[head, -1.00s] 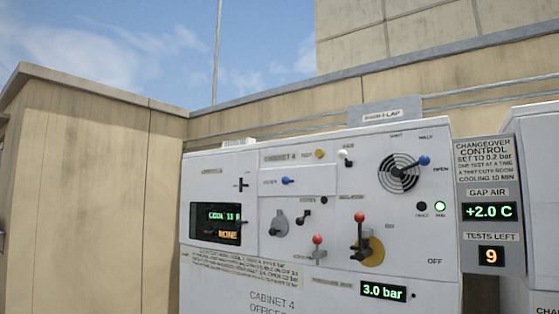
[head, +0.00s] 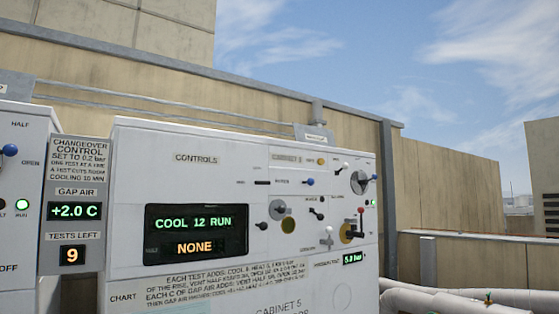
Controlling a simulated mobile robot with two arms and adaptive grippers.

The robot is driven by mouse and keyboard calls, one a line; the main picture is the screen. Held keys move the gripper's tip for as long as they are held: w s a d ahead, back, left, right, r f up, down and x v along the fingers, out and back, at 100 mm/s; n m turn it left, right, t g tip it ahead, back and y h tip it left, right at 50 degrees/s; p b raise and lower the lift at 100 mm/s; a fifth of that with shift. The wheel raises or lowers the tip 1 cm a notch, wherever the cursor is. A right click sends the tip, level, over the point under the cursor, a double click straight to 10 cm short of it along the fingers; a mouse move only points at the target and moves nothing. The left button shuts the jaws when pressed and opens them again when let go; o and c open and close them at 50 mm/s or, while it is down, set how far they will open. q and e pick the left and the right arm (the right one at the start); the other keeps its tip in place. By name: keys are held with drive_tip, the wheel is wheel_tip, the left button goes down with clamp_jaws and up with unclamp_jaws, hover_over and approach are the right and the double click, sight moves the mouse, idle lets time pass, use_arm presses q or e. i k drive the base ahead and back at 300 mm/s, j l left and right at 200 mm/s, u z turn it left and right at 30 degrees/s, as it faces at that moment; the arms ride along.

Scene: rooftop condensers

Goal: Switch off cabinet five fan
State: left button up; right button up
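Cabinet 5 (head: 140,230) stands in the middle of the head view, a white box with its name on the lower front. Its display (head: 196,235) reads "COOL 12 RUN" and "NONE". Its panel has a blue-knobbed lever (head: 309,182), small black levers, a red-knobbed lever (head: 361,211) on a yellow disc, and a round vent with a blue-knobbed handle (head: 375,178) at the upper right. A green lamp (head: 373,203) is lit below the vent. A gauge (head: 353,258) seems to read 5.0 bar. The small labels, including any fan label, are unreadable. Neither gripper shows.
The changeover control panel (head: 79,155) sits left of cabinet 5, showing +2.0 C and 9 tests left. Part of another white cabinet (head: 20,240) is at the left edge. Pale pipes (head: 450,302) run low at the right. A tan wall (head: 440,185) stands behind.

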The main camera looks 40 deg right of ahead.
sight(345, 167)
drive_tip(key=z, duration=1.55)
drive_tip(key=i+l, duration=0.15)
drive_tip(key=i+u, duration=0.15)
drive_tip(key=i, duration=0.6)
drive_tip(key=i+l+u, duration=0.2)
drive_tip(key=i, duration=0.55)
drive_tip(key=i+l+u, duration=0.1)
drive_tip(key=i+l, duration=0.2)
drive_tip(key=i+j, duration=0.1)
drive_tip(key=i, duration=0.1)
